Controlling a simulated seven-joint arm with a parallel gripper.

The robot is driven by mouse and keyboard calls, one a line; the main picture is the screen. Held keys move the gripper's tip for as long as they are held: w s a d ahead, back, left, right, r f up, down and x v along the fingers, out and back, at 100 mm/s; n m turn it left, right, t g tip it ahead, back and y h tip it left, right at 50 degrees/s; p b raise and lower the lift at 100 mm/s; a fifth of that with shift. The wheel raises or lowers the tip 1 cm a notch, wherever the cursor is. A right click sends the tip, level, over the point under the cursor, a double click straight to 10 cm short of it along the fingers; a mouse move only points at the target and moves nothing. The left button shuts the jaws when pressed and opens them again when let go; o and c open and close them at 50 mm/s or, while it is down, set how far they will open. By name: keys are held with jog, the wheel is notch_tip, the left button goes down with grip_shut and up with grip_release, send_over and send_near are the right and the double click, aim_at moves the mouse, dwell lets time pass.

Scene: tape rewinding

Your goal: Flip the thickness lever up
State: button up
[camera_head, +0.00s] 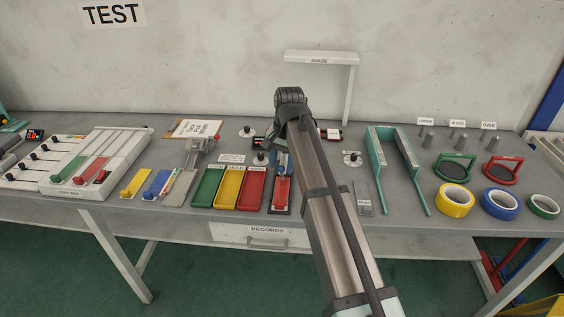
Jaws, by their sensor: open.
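My arm reaches up from the bottom right, and its dark end joint (291,97) is over the back of the bench. My gripper (275,143) is small and dark below that joint, open and partly hidden by the arm; its fingertips are hard to make out. Below it is a small dark-based device with a red lever (281,190) and a blue part behind. A grey metal device (197,150) with a sloping plate stands further left. No label for the thickness lever is readable, so I cannot tell which lever it is.
Green, yellow and red trays (230,188) lie left of the red-lever device. A slider box (97,162) is at the left. My arm crosses the bench front.

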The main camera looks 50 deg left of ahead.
notch_tip(320, 180, up, 14)
jog(key=d, duration=0.1)
jog(key=shift+w, duration=0.3)
jog(key=shift+d+f, duration=0.1)
dwell(0.6)
jog(key=d+f+m+g, duration=0.2)
jog(key=d+f+m, duration=0.4)
jog(key=d+f, duration=0.5)
jog(key=d+f+m+g, duration=0.2)
jog(key=d+f+m, duration=0.45)
jog(key=d, duration=0.65)
jog(key=w+d+f+n, duration=0.1)
jog(key=w+d+f, duration=0.1)
jog(key=d+f, duration=1.05)
jog(key=w+d+f+n, duration=0.1)
jog(key=w+d+f, duration=0.2)
jog(key=d+f, duration=0.95)
jog(key=s+d+f+n+g, duration=0.1)
jog(key=s+d+f+n, duration=0.1)
jog(key=s+d+f, duration=0.9)
jog(key=s+d+f+n+g, duration=0.1)
jog(key=s+d+f+n, duration=0.2)
jog(key=s+d+f, duration=0.8)
notch_tip(320, 180, down, 5)
jog(key=shift+s+d+h, duration=0.15)
jog(key=shift+s+h, duration=0.25)
jog(key=shift+c, duration=0.3)
